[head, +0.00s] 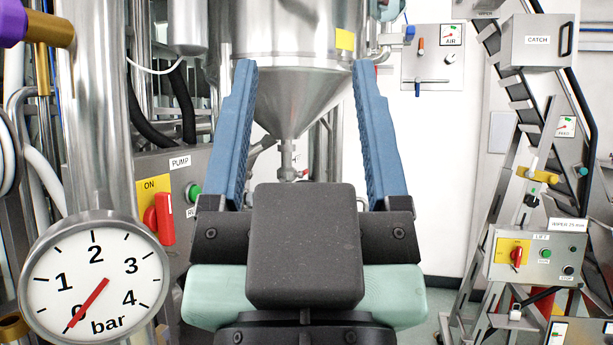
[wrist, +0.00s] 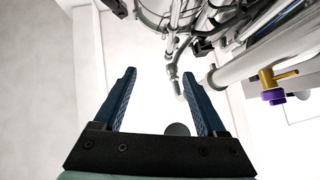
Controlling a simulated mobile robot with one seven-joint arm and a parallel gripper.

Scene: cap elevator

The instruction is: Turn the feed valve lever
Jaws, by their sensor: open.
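My gripper (head: 304,64) is open and empty in the middle of the head view, its two blue fingers wide apart in front of the steel cone. It also shows open in the wrist view (wrist: 159,73), with nothing between the fingers. A small gauge marked FEED (head: 566,126) is at the right on the elevator frame. A yellow valve-like fitting with a thin metal lever (head: 541,176) sits below it, well to the right of my gripper. I cannot tell for sure that this is the feed valve lever.
A brass valve with a purple handle (head: 40,28) is at the upper left, also in the wrist view (wrist: 272,91). A pressure gauge (head: 95,277) stands close at left. The PUMP box (head: 180,162), AIR panel (head: 433,58) and LIFT box (head: 535,256) flank the steel hopper (head: 285,95).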

